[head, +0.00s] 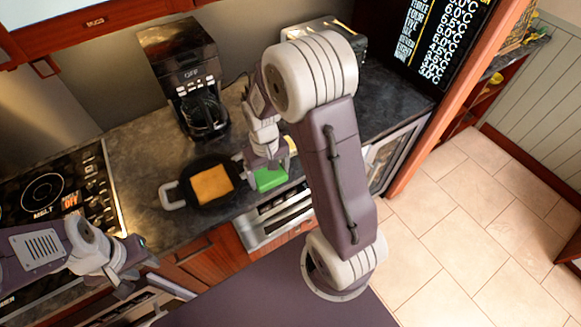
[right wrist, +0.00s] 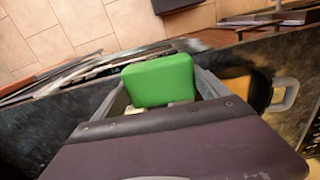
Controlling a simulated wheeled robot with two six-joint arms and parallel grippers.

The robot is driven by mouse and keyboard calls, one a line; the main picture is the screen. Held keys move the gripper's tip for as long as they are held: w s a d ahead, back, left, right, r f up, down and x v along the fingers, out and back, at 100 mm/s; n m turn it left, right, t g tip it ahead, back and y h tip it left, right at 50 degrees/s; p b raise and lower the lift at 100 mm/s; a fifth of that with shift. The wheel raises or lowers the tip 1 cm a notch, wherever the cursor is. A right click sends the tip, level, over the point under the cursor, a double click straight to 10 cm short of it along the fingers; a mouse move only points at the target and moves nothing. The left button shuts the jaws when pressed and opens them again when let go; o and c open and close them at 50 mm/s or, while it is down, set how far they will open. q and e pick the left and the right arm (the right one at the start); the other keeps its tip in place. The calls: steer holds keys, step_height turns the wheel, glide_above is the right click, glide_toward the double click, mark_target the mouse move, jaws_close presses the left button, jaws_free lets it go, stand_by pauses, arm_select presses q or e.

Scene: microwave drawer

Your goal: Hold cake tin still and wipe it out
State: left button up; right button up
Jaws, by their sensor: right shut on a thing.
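The cake tin (head: 213,203) is a round black pan with pale handles on the counter in the head view. A flat yellow-orange square covers most of its inside. The tin's edge also shows in the right wrist view (right wrist: 260,97), right of my gripper. My right gripper (head: 265,168) is shut on a green sponge-like block (head: 271,179), just right of the tin and apart from its middle. The block fills the space between the fingers in the right wrist view (right wrist: 158,80). My left gripper (head: 138,280) is empty, low and left of the tin, fingers apart.
A black coffee maker (head: 187,80) stands behind the tin. A stove (head: 60,200) lies to the left. The oven front (head: 275,222) is below the counter's front edge. Dark counter (head: 145,155) is bare left of and behind the tin.

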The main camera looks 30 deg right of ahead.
steer(key=shift+a, duration=0.9)
steer(key=shift+w, duration=0.1)
steer(key=shift+d, duration=0.1)
